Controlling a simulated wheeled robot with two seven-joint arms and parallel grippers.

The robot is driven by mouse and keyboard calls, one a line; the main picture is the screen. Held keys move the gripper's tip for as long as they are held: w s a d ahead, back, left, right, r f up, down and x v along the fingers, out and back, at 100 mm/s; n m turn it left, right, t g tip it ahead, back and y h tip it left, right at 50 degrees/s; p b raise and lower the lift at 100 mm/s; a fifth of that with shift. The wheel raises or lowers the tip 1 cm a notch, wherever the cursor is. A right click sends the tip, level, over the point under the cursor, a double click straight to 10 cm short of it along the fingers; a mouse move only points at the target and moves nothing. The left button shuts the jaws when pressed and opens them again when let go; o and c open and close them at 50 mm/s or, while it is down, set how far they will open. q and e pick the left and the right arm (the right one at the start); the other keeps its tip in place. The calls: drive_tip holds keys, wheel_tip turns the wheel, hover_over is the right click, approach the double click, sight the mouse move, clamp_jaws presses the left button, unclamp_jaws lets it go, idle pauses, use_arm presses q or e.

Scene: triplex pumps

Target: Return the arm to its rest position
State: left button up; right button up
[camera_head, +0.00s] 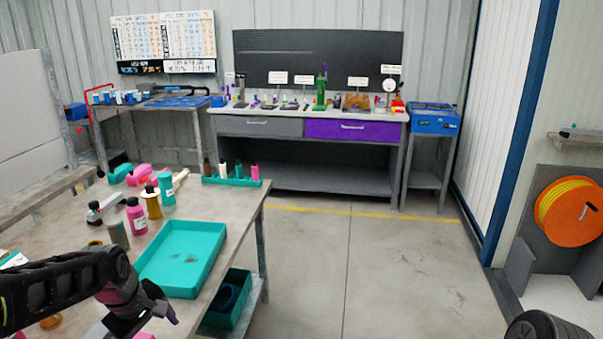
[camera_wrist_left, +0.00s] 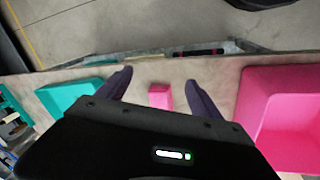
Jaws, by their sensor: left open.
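My left arm comes in from the left in the head view, low over the near end of the workbench (camera_head: 98,208). My left gripper (camera_head: 152,314) is near the bench's front edge, just in front of the teal tray (camera_head: 180,262). In the left wrist view, the left gripper (camera_wrist_left: 160,80) has its two dark fingers spread apart with nothing held. A small pink block (camera_wrist_left: 160,96) shows between the fingers, apparently lying on the bench below. My right gripper is not in view.
A pink bin (camera_wrist_left: 285,115) and a teal tray (camera_wrist_left: 72,98) flank the fingers in the wrist view. Several bottles, including a pink one (camera_head: 137,216), stand behind the tray. A teal bin (camera_head: 228,300) sits below the bench.

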use_arm(q)
drive_tip(key=d+f+m+t+h, duration=0.25)
drive_tip(key=d+f+m, duration=0.55)
drive_tip(key=d+f, duration=0.75)
drive_tip(key=s+d+f+m+g, duration=0.1)
drive_tip(key=s+d+f+g, duration=0.1)
drive_tip(key=s+d+f, duration=0.4)
drive_tip(key=s+d+f+m+g+h, duration=0.1)
drive_tip(key=s+d+f+m+g, duration=0.1)
drive_tip(key=s+d+f, duration=0.4)
drive_tip(key=s+f+g, duration=0.1)
drive_tip(key=s+f, duration=0.3)
drive_tip(key=s, duration=0.4)
drive_tip(key=shift+s+f, duration=0.25)
drive_tip(key=shift+s, duration=0.1)
